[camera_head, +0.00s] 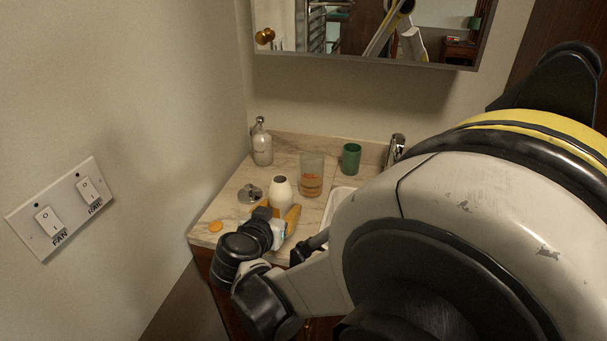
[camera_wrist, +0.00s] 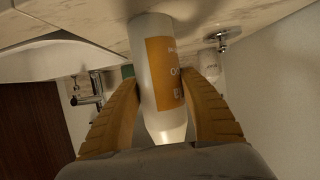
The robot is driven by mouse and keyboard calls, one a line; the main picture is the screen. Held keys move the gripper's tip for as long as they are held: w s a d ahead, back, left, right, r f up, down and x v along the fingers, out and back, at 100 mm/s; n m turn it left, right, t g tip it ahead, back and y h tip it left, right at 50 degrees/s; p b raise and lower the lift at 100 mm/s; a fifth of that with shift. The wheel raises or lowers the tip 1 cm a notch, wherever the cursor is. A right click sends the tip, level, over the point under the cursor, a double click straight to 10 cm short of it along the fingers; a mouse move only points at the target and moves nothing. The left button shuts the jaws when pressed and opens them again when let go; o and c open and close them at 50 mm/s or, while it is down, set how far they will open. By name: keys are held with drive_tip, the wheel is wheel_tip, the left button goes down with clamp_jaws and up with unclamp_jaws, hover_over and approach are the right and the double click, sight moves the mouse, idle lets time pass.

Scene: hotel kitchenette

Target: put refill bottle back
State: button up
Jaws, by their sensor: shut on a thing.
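An orange cap (camera_head: 215,226) lies on the counter to the left.
On the marble counter (camera_head: 233,207) a chrome pump top (camera_head: 250,193) is left of the bottle. A pump dispenser (camera_head: 262,150) stands behind, with a clear glass (camera_head: 312,172) and green cup (camera_head: 351,158) to the right. The sink and faucet (camera_head: 396,150) are farther right.

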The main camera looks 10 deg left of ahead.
drive_tip(key=shift+r, duration=0.1)
drive_tip(key=o, duration=1.2)
drive_tip(key=shift+s+r, duration=0.2)
drive_tip(key=shift+s, duration=0.1)
drive_tip(key=p+v, duration=0.4)
drive_tip(key=v, duration=0.7)
drive_tip(key=shift+s, duration=0.2)
